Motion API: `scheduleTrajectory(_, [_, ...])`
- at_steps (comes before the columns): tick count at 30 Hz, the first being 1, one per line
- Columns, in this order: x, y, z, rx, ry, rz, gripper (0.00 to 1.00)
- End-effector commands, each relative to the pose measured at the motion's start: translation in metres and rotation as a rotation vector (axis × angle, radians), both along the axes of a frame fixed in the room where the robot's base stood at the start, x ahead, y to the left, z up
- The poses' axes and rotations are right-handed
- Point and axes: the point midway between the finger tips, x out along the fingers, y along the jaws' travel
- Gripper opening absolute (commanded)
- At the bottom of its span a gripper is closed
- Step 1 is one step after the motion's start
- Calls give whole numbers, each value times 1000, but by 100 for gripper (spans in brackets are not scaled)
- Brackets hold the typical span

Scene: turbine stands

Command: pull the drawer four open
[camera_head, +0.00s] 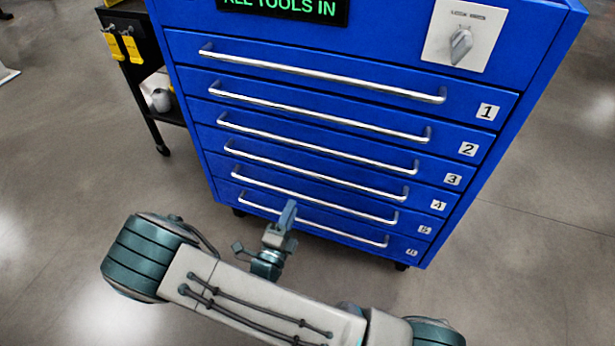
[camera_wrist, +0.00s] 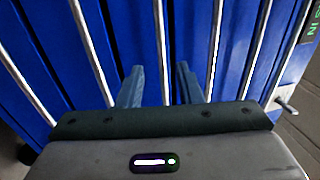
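Drawer four (camera_head: 300,183) is a blue drawer of the cabinet, closed flush, with its number label (camera_head: 438,205) at the right. Its silver bar handle (camera_head: 315,172) runs across the front. My gripper (camera_head: 289,209) is low before the cabinet in the head view, overlapping the lower drawers. In the wrist view my gripper (camera_wrist: 160,68) is open, its two fingers apart. No contact shows, and I cannot tell the distance to the handle.
The blue cabinet (camera_head: 552,60) has several other closed drawers with similar bar handles. A grey rotary switch (camera_head: 460,45) and a green-lettered sign (camera_head: 283,8) are above. A dark cart (camera_head: 140,75) with yellow tags stands at the left. Grey floor (camera_head: 540,240) is clear at the right.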

Motion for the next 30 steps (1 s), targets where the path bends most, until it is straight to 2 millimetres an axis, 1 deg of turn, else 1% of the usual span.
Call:
scheduleTrajectory(12, [79,-30,15,7,-3,-7,32])
scheduleTrajectory(16, [98,-37,20,5,-2,-6,32])
scheduleTrajectory(21, [113,-42,24,6,-2,-5,32])
scheduleTrajectory(30, [116,-43,26,5,-1,-4,32])
